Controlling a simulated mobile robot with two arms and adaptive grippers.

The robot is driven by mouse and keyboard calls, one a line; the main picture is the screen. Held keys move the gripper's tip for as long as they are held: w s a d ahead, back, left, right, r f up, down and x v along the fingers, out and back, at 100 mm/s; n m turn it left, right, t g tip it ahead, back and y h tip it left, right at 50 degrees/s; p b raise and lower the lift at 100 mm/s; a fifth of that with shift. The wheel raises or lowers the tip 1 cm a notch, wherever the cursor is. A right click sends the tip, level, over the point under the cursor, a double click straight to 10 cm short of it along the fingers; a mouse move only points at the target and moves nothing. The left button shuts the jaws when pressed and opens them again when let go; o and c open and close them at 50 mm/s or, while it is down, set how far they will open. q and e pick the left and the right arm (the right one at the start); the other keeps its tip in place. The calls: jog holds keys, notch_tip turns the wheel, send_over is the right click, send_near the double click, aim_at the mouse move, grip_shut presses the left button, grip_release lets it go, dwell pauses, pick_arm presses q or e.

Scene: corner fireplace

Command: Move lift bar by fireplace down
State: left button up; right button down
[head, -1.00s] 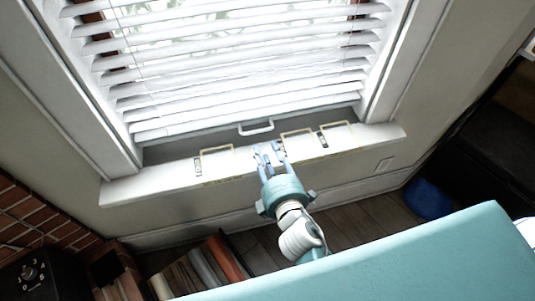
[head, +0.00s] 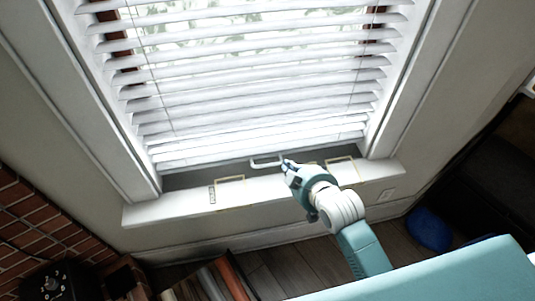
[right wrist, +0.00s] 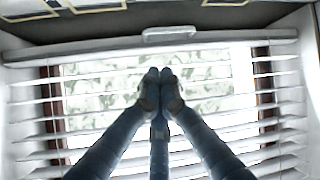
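The lift bar is a small white handle (head: 266,163) at the bottom edge of the lowered white blinds (head: 250,95), just above the window sill. It also shows at the top of the right wrist view (right wrist: 168,33). My right gripper (head: 287,165) is at the right end of the handle in the head view; whether it touches cannot be told there. In the right wrist view its fingertips (right wrist: 159,75) are together with nothing between them, in front of the slats and apart from the handle in the picture. My left gripper is not in view.
The white sill (head: 165,209) has several yellowish frame outlines (head: 231,179) on it. A brick fireplace side (head: 30,215) is at the left, with books (head: 225,280) low down. A blue round object (head: 429,229) lies on the floor at right.

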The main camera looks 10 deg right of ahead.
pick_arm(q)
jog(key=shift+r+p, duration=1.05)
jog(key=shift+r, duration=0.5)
pick_arm(e)
jog(key=w+a+f+m+g+y, duration=0.1)
jog(key=w+a+f, duration=0.3)
jog(key=w+f, duration=0.3)
jog(key=shift+w+a+y, duration=0.35)
jog(key=shift+w+y, duration=0.05)
jog(key=shift+f, duration=0.1)
notch_tip(320, 180, down, 5)
jog(key=b, duration=0.3)
jog(key=shift+b, duration=0.3)
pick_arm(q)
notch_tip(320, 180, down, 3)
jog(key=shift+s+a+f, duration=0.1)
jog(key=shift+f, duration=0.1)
pick_arm(e)
jog(key=shift+s, duration=0.1)
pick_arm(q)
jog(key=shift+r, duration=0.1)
pick_arm(e)
jog(key=shift+r, duration=0.2)
